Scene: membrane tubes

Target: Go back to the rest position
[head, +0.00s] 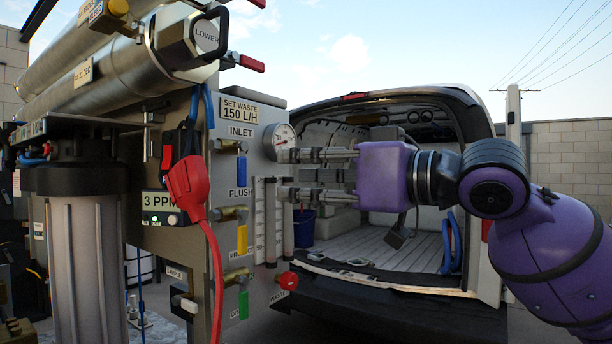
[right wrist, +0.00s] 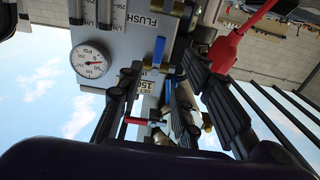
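My right gripper (head: 284,175) reaches in from the right in the head view, with its purple palm level and its fingers pointing left at the panel (head: 262,115). My left gripper is out of view.
The panel carries a blue inlet valve handle (head: 242,168), a yellow handle (head: 242,240), a green handle (head: 243,304) and a red waste knob (head: 288,279). A red clamp-like tool (head: 190,186) hangs on its left. Steel membrane tubes (head: 100,78) run above. An open van (head: 385,290) stands behind.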

